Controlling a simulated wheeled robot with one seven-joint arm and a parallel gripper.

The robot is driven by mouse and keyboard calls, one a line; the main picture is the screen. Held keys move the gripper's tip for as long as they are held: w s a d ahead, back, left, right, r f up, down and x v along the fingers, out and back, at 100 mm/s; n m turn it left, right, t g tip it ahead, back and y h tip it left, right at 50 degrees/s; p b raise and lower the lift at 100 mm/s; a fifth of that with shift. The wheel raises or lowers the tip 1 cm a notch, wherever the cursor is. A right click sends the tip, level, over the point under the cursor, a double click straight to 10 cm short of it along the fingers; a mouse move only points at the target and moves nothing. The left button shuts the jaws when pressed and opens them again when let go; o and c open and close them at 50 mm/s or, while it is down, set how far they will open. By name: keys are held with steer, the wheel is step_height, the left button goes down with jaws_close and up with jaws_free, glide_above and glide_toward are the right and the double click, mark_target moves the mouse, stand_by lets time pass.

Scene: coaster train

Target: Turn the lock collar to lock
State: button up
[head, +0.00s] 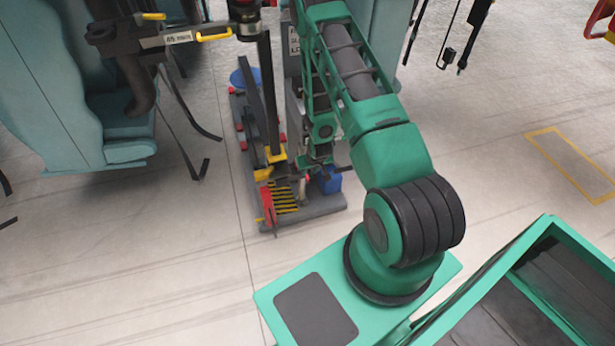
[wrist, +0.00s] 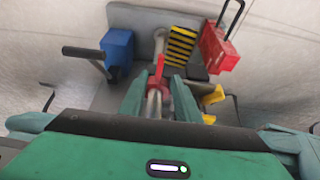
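A red part with a short upright lever (wrist: 160,66), which looks like the lock collar, shows in the wrist view beside a grey metal piece (wrist: 154,105). My gripper (wrist: 158,78) has its two green fingers apart, one to each side of the red part in the picture. I see no clear contact between fingers and red part. Its lower portion is partly hidden by the fingers. In the head view my green arm reaches to the stand with a grey base (head: 310,207); the collar cannot be made out there.
A blue box (wrist: 117,46), a black-and-yellow striped plate (wrist: 181,46) and a red box with a black handle (wrist: 218,48) surround the work spot. Teal seats (head: 120,125) stand at left with hanging straps. A green bin (head: 545,235) is at lower right. The pale floor between is clear.

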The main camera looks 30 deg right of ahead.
mark_target(308, 178)
steer(key=x, duration=0.7)
steer(key=shift+w+f, duration=0.1)
steer(key=shift+f, duration=0.1)
jaws_close()
steer(key=shift+d, duration=0.15)
